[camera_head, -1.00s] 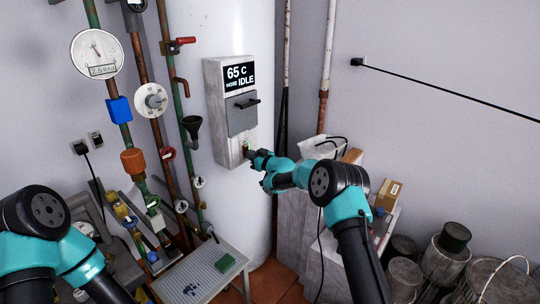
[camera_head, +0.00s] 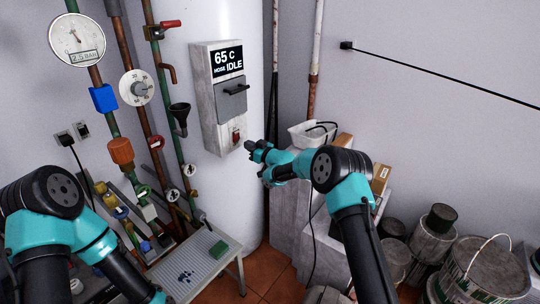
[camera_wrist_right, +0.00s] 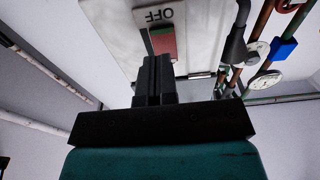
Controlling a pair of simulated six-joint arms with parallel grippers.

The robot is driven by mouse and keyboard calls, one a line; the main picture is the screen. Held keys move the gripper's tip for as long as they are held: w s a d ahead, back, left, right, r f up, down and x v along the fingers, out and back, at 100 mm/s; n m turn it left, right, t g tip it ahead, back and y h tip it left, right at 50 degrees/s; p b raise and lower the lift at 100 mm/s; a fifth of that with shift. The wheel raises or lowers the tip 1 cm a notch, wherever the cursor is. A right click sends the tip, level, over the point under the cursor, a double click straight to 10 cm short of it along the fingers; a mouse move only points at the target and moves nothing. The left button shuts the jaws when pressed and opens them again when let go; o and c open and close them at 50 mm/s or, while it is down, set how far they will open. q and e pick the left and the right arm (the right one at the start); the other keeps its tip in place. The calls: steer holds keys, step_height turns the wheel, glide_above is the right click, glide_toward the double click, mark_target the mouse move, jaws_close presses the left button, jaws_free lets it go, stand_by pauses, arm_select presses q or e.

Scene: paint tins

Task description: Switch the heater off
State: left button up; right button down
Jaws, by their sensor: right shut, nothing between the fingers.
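The grey heater control box (camera_head: 208,110) is on the white tank, with a display (camera_head: 227,62) reading 65 C and IDLE. Low on its front is a small red switch (camera_head: 236,138). In the right wrist view the red switch (camera_wrist_right: 163,42) sits beside the word OFF (camera_wrist_right: 158,14), just beyond my fingertips, which hide part of it. My right gripper (camera_head: 251,147) is shut and empty, a little right of and below the switch in the head view, apart from the box. My left arm shows at lower left, but its gripper is out of view.
Pipes with a pressure gauge (camera_head: 77,40), a white dial (camera_head: 137,87) and valves run left of the tank (camera_head: 215,195). A small table (camera_head: 190,273) with a green sponge (camera_head: 219,249) stands below. Paint tins (camera_head: 432,243) stand at lower right.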

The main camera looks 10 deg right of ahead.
steer(key=v, duration=0.9)
steer(key=shift+s+d, duration=0.25)
steer(key=shift+d, duration=0.05)
steer(key=s+d+f+m+g+h, duration=0.2)
steer(key=s+d+f+m+h, duration=0.15)
steer(key=s+f, duration=0.6)
steer(key=s+d+f+m+g+h, duration=0.3)
steer(key=s+f, duration=0.4)
steer(key=f, duration=0.6)
steer(key=s+f+m+g+h, duration=0.1)
steer(key=s+f+g, duration=0.1)
steer(key=s, duration=0.8)
steer(key=s+d+f+m+g, duration=0.1)
steer(key=s+f+g, duration=0.2)
steer(key=s, duration=0.8)
steer(key=s+f+m+g+h, duration=0.1)
steer(key=s+f+g, duration=0.1)
steer(key=s, duration=0.8)
steer(key=shift+s+d+f+m+g+h, duration=0.3)
steer(key=shift+s+f+m+g+h, duration=0.1)
steer(key=shift+g, duration=0.1)
